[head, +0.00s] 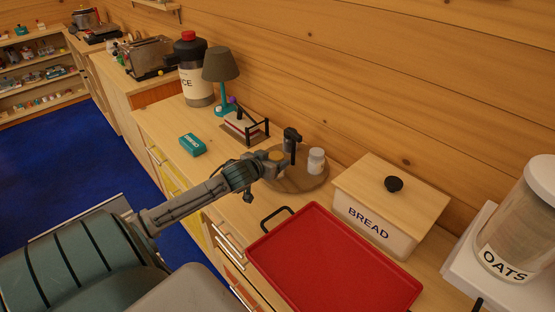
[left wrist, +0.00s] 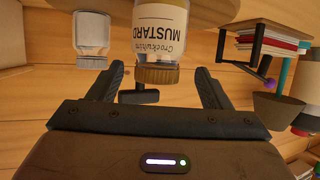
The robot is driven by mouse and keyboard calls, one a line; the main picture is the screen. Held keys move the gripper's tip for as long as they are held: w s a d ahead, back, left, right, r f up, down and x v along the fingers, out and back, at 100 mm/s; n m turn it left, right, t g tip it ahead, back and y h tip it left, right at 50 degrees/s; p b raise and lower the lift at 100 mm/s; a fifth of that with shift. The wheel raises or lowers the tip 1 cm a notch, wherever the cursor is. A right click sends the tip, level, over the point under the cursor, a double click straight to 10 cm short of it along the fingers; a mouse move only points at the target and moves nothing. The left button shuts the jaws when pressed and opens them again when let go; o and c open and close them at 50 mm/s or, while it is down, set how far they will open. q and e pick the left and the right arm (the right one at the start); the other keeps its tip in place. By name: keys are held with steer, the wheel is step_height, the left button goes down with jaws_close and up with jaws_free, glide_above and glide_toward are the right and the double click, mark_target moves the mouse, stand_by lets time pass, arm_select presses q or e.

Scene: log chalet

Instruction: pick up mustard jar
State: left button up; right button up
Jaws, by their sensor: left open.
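The mustard jar (left wrist: 160,25) appears upside down in the left wrist view, with a pale label reading MUSTARD and a gold-brown lid. My left gripper (left wrist: 160,85) is open, with one finger on each side of the lid end and visible gaps between. In the head view, my left gripper (head: 272,163) is over the round wooden board (head: 300,184). It hides most of the jar there; only the yellowish lid (head: 276,156) shows. My right gripper is not in view.
A white-lidded jar (head: 316,162) stands close by on the board. A bread box (head: 375,234), red tray (head: 335,265) and oats jar (head: 518,225) lie to the right. A napkin holder (head: 247,125), lamp (head: 221,65) and teal box (head: 193,145) are to the left. A log wall runs behind.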

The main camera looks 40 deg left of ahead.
mark_target(279, 156)
arm_select(q)
steer(key=shift+w+f+p, duration=0.1)
steer(key=shift+w+p, duration=0.35)
steer(key=shift+w, duration=0.15)
steer(key=p+x, duration=0.1)
steer(key=x, duration=0.2)
steer(key=shift+w+f, duration=0.1)
steer(key=shift+w, duration=0.05)
steer(key=shift+w+f, duration=0.15)
steer(key=shift+c, duration=0.6)
steer(key=c, duration=1.1)
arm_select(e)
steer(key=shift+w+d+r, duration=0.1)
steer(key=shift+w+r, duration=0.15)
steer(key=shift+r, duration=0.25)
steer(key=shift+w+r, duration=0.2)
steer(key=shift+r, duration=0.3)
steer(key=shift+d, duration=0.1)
